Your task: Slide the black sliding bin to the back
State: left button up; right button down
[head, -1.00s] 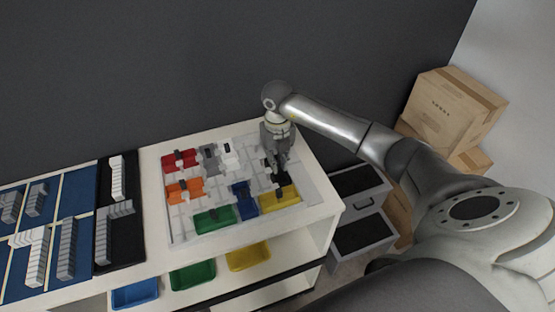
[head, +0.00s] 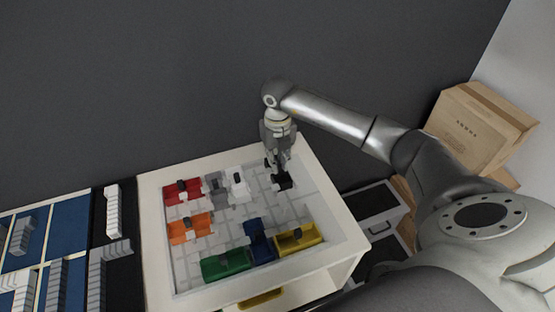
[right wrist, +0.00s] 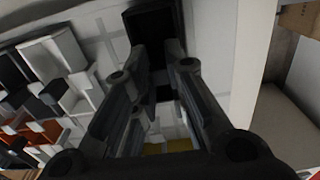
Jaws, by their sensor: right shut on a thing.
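The black sliding bin (head: 284,182) sits on the white tray (head: 310,213) at the right, toward its back edge and apart from the yellow bin. My right gripper (head: 278,170) points down and is shut on the black bin's upper part; the fingers partly hide it. In the right wrist view the dark bin (right wrist: 152,40) shows between and beyond the fingers (right wrist: 165,80). My left gripper is out of view.
The tray also holds a red bin (head: 183,193), grey bin (head: 217,190), white bin (head: 239,188), orange bin (head: 190,228), green bin (head: 225,265), blue bin (head: 260,243) and yellow bin (head: 297,241). Cartons (head: 478,130) and drawers (head: 372,204) stand at the right.

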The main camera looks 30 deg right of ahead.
jog(key=c, duration=1.7)
grip_release()
jog(key=shift+w+r, duration=0.2)
jog(key=shift+o, duration=1.3)
jog(key=shift+f, duration=0.1)
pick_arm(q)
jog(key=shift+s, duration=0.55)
pick_arm(e)
notch_tip(320, 180, up, 12)
